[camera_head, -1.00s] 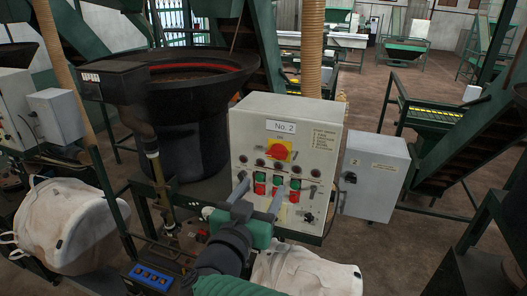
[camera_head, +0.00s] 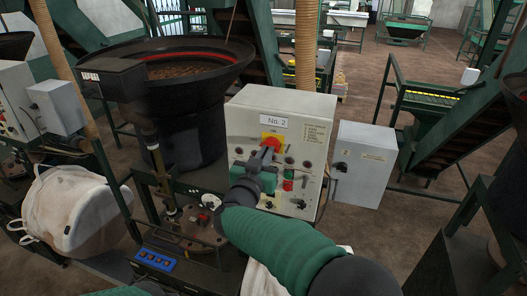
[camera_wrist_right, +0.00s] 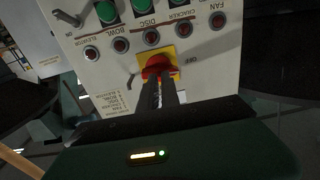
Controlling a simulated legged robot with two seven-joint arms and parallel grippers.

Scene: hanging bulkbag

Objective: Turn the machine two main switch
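The grey-white control box marked No. 2 (camera_head: 240,112) stands in the middle of the head view. Its main switch, a red knob on a yellow plate (camera_head: 271,141), is near the top of the panel. It also shows in the right wrist view (camera_wrist_right: 157,67), with OFF printed beside it. My right gripper (camera_head: 267,153) is at the knob, its fingers close together. In the right wrist view the fingertips (camera_wrist_right: 160,82) meet the knob and cover part of it. They look shut on its handle. My left gripper is out of view.
Below the switch are indicator lamps, green and red buttons (camera_head: 288,180) and small selector knobs. A smaller grey box (camera_head: 362,165) stands to the right. A black hopper (camera_head: 180,100) is behind on the left, with a white bulk bag (camera_head: 75,212) farther left.

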